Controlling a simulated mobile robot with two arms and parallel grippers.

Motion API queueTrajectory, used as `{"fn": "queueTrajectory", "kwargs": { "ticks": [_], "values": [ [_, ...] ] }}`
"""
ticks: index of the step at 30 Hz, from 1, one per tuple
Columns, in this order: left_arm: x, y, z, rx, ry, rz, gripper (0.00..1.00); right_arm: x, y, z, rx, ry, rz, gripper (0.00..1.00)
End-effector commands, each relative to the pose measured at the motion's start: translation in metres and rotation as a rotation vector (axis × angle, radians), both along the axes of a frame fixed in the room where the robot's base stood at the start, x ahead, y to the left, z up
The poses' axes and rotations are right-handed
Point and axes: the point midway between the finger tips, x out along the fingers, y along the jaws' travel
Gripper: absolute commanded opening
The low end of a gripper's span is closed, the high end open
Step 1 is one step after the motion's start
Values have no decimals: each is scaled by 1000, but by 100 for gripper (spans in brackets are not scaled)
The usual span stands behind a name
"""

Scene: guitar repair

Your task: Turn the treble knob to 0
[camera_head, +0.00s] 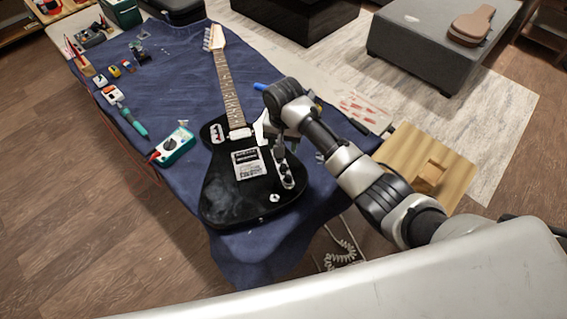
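A black electric guitar (225,195) lies on the blue cloth, its neck pointing to the back. A silver control plate with small knobs (286,181) sits on the right side of its body. Which knob is the treble knob, and its setting, are too small to read. My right arm comes in from the right, and my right gripper (271,143) is over the guitar's right edge, just behind the knobs. Its fingers are small and partly hidden by the wrist, so I cannot tell their opening or any contact. My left gripper is not in view.
The blue cloth (175,92) covers the worktable. A teal multimeter (174,147) and a teal-handled tool (132,121) lie left of the guitar. Several small items stand at the back left. A wooden stool (425,155) is at the right, with a coiled cable (343,248) near the front.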

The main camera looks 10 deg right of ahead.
Motion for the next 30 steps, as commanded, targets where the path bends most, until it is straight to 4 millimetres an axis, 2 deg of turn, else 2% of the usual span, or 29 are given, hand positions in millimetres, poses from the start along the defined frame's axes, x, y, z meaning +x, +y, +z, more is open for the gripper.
{"fn": "queueTrajectory", "kwargs": {
  "ticks": [15,21,30],
  "values": [
    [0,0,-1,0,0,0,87,-1,0,-88,0,2,1,50],
    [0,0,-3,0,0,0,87,-1,0,-103,1,1,2,50],
    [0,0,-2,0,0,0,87,-1,0,-105,1,-2,2,50]
  ]
}}
